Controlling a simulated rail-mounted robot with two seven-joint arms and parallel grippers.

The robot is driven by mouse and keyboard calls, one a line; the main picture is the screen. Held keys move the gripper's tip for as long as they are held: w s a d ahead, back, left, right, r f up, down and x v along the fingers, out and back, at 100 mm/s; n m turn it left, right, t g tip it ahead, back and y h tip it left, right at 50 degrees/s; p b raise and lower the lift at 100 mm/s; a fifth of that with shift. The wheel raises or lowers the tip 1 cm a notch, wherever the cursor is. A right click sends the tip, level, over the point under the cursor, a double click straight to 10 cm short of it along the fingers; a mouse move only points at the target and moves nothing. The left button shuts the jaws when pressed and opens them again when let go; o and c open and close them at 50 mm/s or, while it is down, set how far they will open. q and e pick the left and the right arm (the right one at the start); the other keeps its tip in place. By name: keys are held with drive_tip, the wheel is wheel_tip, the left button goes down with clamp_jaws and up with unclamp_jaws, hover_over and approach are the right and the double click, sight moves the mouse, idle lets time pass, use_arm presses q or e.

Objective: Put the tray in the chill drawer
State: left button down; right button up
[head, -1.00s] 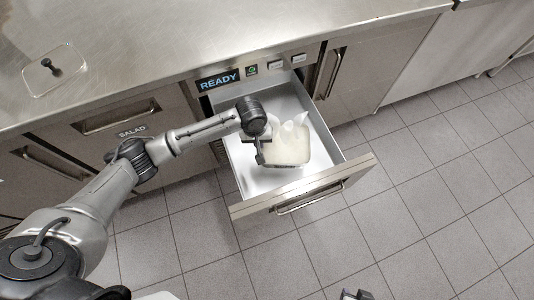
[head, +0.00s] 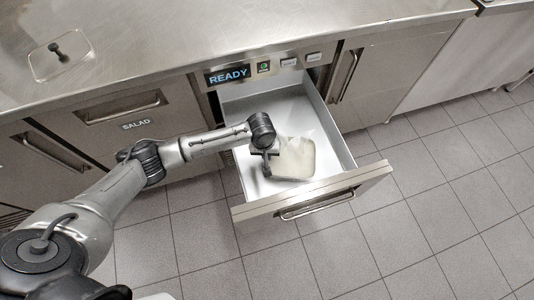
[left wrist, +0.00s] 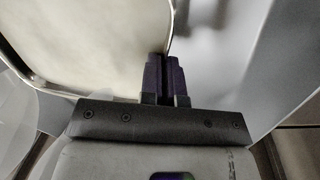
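The tray (head: 294,160) is a pale, shallow container inside the open chill drawer (head: 346,147). My left gripper (head: 267,165) reaches down into the drawer at the tray's left edge. In the left wrist view the two dark fingers (left wrist: 165,75) are close together, with the rim of the tray (left wrist: 100,40) running in between them. I cannot tell whether the tray rests fully on the drawer floor. My right gripper is out of view.
A lit READY panel (head: 227,75) with buttons is above the drawer. The steel counter (head: 200,35) holds a clear lid with a black knob (head: 61,60). A closed SALAD drawer (head: 130,120) is on the left. The tiled floor (head: 420,200) is clear.

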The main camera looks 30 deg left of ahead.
use_arm(q)
drive_tip(key=shift+w, duration=0.15)
drive_tip(key=c, duration=1.7)
unclamp_jaws()
drive_tip(key=shift+f, duration=0.1)
drive_tip(key=o, duration=0.4)
drive_tip(key=shift+c, duration=0.2)
wheel_tip(320, 180, up, 12)
drive_tip(key=a+p, duration=0.1)
drive_tip(key=p, duration=0.4)
drive_tip(key=shift+s, duration=0.35)
